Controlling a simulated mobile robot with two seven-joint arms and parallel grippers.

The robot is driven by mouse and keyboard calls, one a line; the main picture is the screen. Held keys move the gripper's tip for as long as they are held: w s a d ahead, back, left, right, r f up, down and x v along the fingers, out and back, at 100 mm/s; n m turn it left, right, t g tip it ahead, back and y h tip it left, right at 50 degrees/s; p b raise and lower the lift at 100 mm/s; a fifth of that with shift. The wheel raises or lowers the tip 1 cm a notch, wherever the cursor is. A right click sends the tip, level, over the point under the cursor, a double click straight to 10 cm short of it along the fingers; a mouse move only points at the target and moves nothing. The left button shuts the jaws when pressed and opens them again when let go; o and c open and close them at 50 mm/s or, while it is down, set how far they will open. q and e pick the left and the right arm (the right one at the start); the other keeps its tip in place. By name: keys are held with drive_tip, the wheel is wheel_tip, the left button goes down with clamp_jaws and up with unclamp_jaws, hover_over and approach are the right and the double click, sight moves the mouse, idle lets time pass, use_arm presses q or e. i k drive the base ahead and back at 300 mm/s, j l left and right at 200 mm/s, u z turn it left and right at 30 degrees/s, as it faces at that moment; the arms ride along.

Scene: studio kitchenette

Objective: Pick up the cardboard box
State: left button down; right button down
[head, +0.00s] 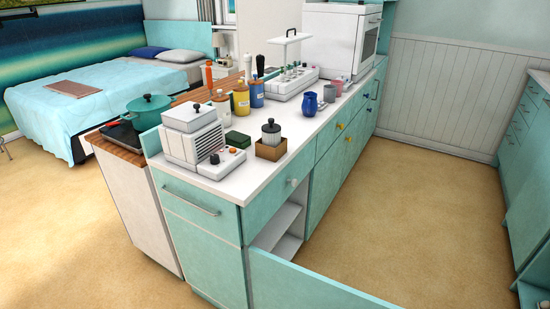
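A small brown open-topped box (271,152) stands on the white countertop (246,180) near its front end, and it is the only thing in view that could be the cardboard box. I cannot tell whether it is cardboard or wood. A glass jar with a black lid (271,131) stands in it and hides its inside. Neither of my grippers is in view.
A white appliance (193,136) and a dark green box (238,139) stand left of the brown box. Yellow and blue jars (241,100) are behind it, a blue mug (309,104) to its right. An open teal cabinet door (310,284) juts out in front. The floor (430,220) at right is clear.

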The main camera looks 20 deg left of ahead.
sight(273, 155)
drive_tip(key=i+j+u, duration=0.15)
drive_tip(key=i+j, duration=0.15)
drive_tip(key=j, duration=0.2)
drive_tip(key=i+j+u, duration=0.1)
drive_tip(key=i+j, duration=0.25)
drive_tip(key=j, duration=0.1)
